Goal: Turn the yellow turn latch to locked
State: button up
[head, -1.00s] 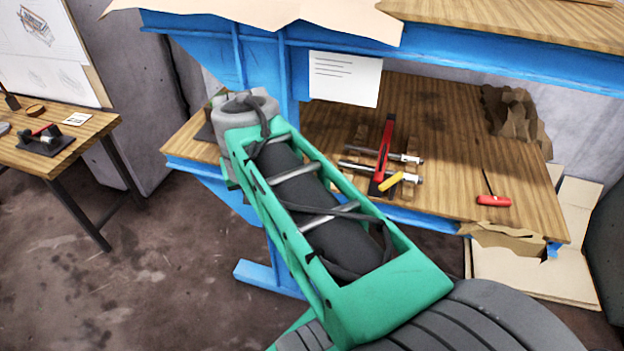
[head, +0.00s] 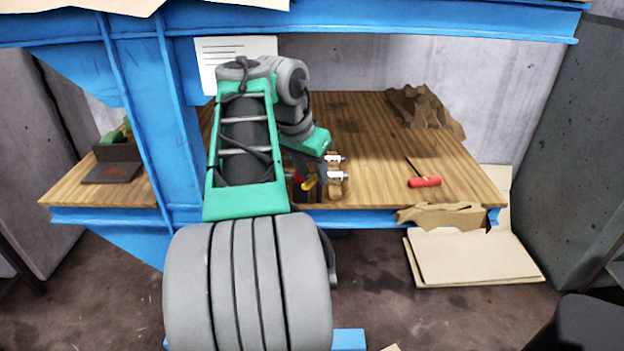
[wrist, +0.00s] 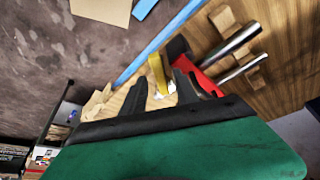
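The yellow turn latch (head: 309,183) shows as a small bar near the front edge of the workbench, just below my gripper. In the wrist view the yellow latch (wrist: 156,73) appears between the two dark fingers of my gripper (wrist: 161,78). The fingers are apart, one on each side of it; I cannot tell whether they touch it. The red part (wrist: 208,82) of the fixture lies just right of the right finger. In the head view my arm hides most of the fixture and my fingers.
Two metal rods (wrist: 236,40) on wooden blocks sit beside the red part. A red-handled tool (head: 425,182) lies to the right on the wooden bench top (head: 370,130). Crumpled brown paper (head: 428,108) is at the back right. A blue post (head: 142,120) stands left of my arm.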

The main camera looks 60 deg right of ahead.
jog(key=shift+c, duration=0.2)
grip_shut()
dwell(0.5)
